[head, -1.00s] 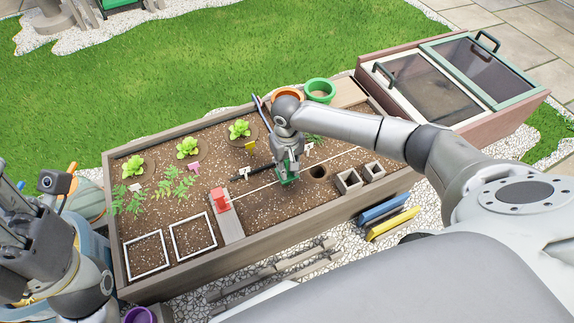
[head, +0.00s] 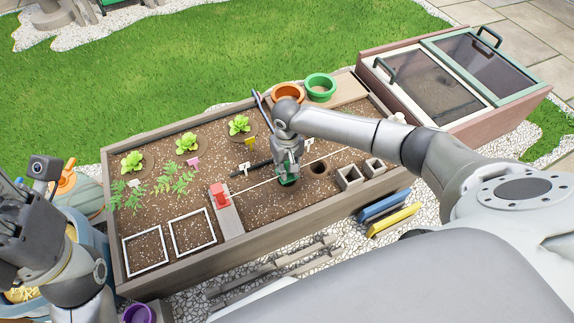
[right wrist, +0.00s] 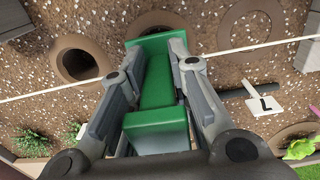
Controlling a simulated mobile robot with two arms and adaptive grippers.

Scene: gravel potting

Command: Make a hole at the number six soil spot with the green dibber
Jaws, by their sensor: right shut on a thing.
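The green dibber (right wrist: 158,95) is held between the fingers of my right gripper (right wrist: 155,70), which is shut on its green handle in the right wrist view. In the head view my right gripper (head: 288,172) is low over the soil bed, left of an open dark hole (head: 319,167). Only a bit of green (head: 288,181) shows below the fingers there. In the wrist view a ringed soil spot (right wrist: 150,20) is partly behind the dibber, whose tip is hidden. I cannot read a number six. My left gripper (head: 22,235) is at the left edge, its fingers unclear.
The wooden planter (head: 228,215) holds seedlings and markers, with a white string across it. The open hole (right wrist: 80,60) and an L marker (right wrist: 264,104) lie near the right gripper. Small square pots (head: 350,177) stand to its right; orange (head: 288,91) and green (head: 320,88) pots stand behind.

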